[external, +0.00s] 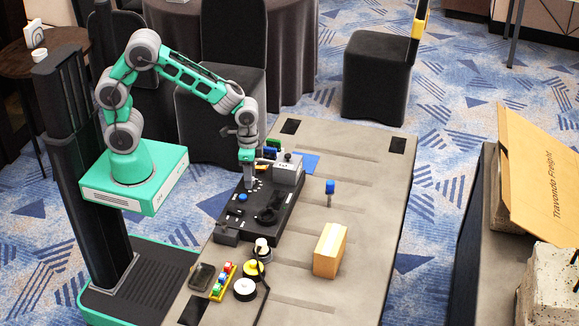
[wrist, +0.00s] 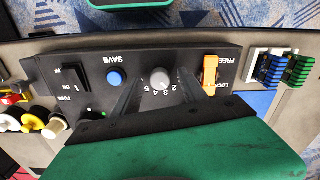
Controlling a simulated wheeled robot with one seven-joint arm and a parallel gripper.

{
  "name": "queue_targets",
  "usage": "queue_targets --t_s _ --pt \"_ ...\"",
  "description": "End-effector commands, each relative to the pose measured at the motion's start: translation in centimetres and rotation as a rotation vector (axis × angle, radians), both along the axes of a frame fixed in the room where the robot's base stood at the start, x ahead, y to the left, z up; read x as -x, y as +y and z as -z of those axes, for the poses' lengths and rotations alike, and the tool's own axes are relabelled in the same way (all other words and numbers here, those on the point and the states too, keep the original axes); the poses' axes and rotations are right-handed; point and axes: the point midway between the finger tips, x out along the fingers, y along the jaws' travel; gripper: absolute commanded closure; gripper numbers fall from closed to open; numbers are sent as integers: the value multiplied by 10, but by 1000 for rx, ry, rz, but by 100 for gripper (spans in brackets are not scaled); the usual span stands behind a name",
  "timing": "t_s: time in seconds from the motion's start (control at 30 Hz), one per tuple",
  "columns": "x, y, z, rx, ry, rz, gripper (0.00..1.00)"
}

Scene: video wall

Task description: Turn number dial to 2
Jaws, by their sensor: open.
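The number dial (wrist: 160,79) is a small round light-grey knob on a black control panel (wrist: 140,57), seen upside down in the wrist view. White digits, 2 to 5 legible, lie around its near side. Which digit it points to cannot be told. My gripper (wrist: 160,88) is open, with one dark finger on each side of the dial; whether they touch it is unclear. In the external view my gripper (external: 249,181) points down at the black panel (external: 232,212), and the dial is too small or hidden to make out.
Beside the dial are a blue SAVE button (wrist: 114,78), a black rocker switch (wrist: 75,78) and an orange lock slider (wrist: 210,74). A grey box (external: 288,168) stands close to my gripper. A cardboard-coloured block (external: 329,250) sits at right; the table's far right is mostly clear.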

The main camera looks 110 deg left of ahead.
Motion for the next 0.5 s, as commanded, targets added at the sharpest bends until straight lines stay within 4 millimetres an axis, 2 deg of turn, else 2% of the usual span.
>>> queue_targets --t_s 0.17,0.5 --pt "-1 0 -6 0 -2 0 50" --pt "-1 0 -69 -2 -4 0 50"
